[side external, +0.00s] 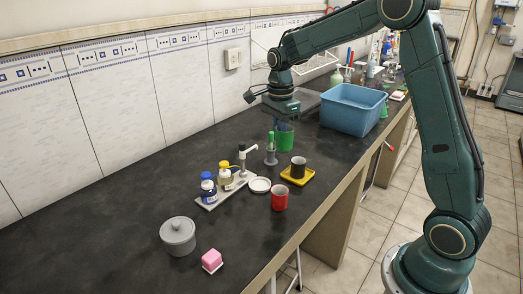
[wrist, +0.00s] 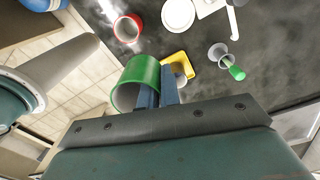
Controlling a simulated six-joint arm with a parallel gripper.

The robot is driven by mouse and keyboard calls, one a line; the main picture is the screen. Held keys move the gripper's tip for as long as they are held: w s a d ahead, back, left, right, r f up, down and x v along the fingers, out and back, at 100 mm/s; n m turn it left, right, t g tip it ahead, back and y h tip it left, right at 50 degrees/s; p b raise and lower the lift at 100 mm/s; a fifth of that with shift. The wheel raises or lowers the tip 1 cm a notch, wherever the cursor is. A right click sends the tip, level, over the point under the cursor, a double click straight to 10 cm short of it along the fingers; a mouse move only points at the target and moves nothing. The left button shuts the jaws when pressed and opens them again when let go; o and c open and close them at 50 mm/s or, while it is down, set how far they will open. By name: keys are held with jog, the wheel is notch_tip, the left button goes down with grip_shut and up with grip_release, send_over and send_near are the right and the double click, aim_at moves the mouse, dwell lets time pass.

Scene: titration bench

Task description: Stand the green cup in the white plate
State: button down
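The green cup (side external: 285,140) hangs below my gripper (side external: 283,118) in the side view. In the wrist view the green cup (wrist: 139,70) is large and close, and the two blue-grey fingers of my gripper (wrist: 160,88) meet at its right side. My gripper appears shut on the cup's wall; the exact contact is partly hidden. The round white plate (side external: 260,185) lies empty on the dark bench, in front of and left of the cup. The plate (wrist: 178,14) also shows at the top of the wrist view.
A red cup (side external: 279,201) stands near the plate. A dark cup (side external: 298,167) stands on a yellow tray (side external: 297,178). A grey holder (side external: 271,157) with a green-topped item, bottles on a white rack (side external: 213,203) and a blue bin (side external: 352,112) are around.

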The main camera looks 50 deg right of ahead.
jog(key=w+f+m, duration=0.2)
jog(key=f, duration=0.1)
jog(key=w+f+m, duration=0.2)
jog(key=f, duration=0.2)
jog(key=w+f+m, duration=0.2)
jog(key=w+f, duration=0.1)
jog(key=shift+a+f, duration=0.25)
jog(key=shift+f, duration=0.05)
jog(key=shift+s+f, duration=0.1)
jog(key=shift+f, duration=1.9)
jog(key=shift+f, duration=0.65)
dwell(1.1)
jog(key=c, duration=1.1)
grip_release()
jog(key=shift+c, duration=0.2)
jog(key=shift+r, duration=0.1)
jog(key=shift+r, duration=2.9)
